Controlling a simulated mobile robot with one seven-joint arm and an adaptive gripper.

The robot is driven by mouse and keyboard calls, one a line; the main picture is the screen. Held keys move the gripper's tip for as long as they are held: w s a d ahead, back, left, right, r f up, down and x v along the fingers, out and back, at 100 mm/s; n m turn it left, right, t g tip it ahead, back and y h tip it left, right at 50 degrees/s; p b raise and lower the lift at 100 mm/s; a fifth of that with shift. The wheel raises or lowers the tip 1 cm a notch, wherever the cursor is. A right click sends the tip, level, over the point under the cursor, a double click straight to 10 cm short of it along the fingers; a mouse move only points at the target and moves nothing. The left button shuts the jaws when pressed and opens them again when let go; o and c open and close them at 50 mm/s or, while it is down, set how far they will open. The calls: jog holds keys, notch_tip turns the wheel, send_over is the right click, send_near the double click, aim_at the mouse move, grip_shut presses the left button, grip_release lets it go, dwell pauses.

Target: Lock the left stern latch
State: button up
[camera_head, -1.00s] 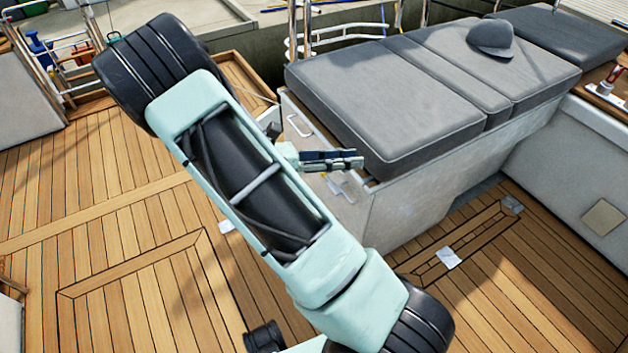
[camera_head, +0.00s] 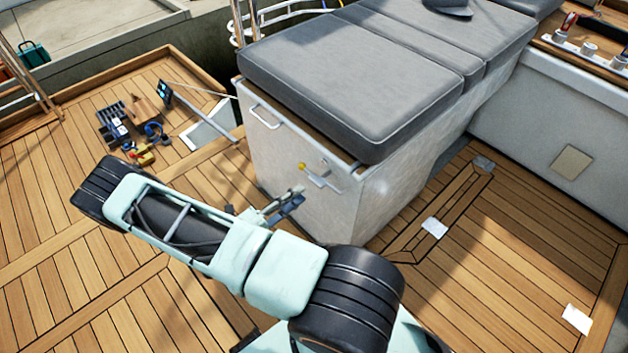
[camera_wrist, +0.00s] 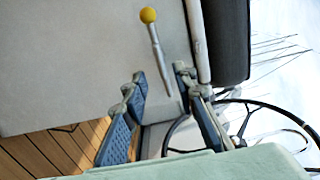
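The latch is a metal lever with a yellow knob (camera_head: 302,166) on the end face of the cushioned locker (camera_head: 290,140). In the head view the lever slopes down to the right from the knob. In the wrist view the yellow knob (camera_wrist: 148,15) is at the top and its rod runs down toward the gap between my fingers. My gripper (camera_head: 298,194) is just below and left of the latch in the head view. In the wrist view my gripper (camera_wrist: 160,76) has its two blue fingers apart, with nothing held. Whether the fingertips touch the rod cannot be told.
A white handle (camera_head: 265,117) is on the locker's end face, up and left of the latch. Grey cushions (camera_head: 350,80) overhang the locker top. Loose tools (camera_head: 130,130) lie on the deck at the left. A steering wheel (camera_wrist: 250,120) shows in the wrist view.

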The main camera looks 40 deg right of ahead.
aim_at(317, 180)
jog(key=d, duration=0.5)
jog(key=d+b, duration=0.1)
jog(key=d, duration=0.2)
jog(key=shift+w+d, duration=0.15)
jog(key=shift+w, duration=0.2)
grip_shut()
